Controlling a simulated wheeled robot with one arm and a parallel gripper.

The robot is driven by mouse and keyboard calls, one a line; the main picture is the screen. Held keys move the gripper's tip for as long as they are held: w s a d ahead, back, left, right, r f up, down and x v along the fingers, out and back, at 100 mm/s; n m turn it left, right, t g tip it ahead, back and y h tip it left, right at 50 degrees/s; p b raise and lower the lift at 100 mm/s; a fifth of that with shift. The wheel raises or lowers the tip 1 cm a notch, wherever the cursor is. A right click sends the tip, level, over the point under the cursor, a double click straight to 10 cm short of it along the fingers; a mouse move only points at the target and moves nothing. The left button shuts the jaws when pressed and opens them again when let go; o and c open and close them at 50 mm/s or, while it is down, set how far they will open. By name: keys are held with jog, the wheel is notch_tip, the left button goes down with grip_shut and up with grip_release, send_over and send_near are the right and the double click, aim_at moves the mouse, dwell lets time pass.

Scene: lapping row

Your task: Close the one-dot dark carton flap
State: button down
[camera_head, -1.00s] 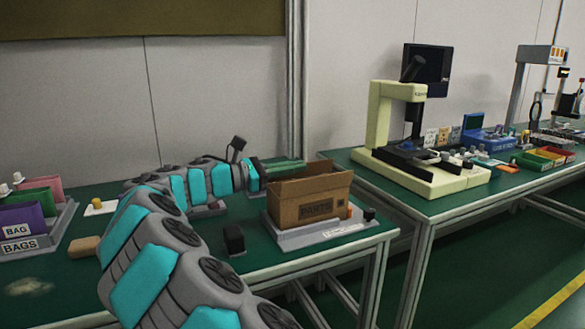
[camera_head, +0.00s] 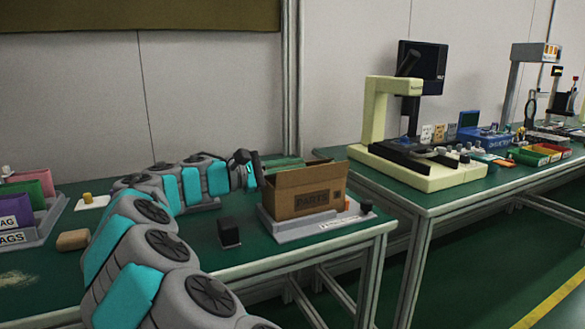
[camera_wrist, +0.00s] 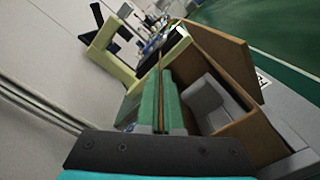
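The brown carton (camera_head: 306,195), marked PARTS, stands on a grey tray with its top open. In the wrist view a brown panel (camera_wrist: 226,60) stands along the carton's right side, and a grey block (camera_wrist: 208,102) shows inside. No dot mark can be made out on any flap. My gripper (camera_head: 283,162) is at the carton's back left top edge. In the wrist view its long green fingers (camera_wrist: 161,100) are close together beside the opening. A thin brown strip shows between them; I cannot tell whether they pinch it.
A black block (camera_head: 229,233) stands left of the carton. A grey tray (camera_head: 328,224) holds the carton, with a black knob (camera_head: 366,206) at its right. A cream microscope stand (camera_head: 373,115) is on the right table.

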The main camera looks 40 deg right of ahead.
dwell(0.4)
jog(key=c, duration=1.1)
grip_release()
jog(key=shift+o, duration=0.2)
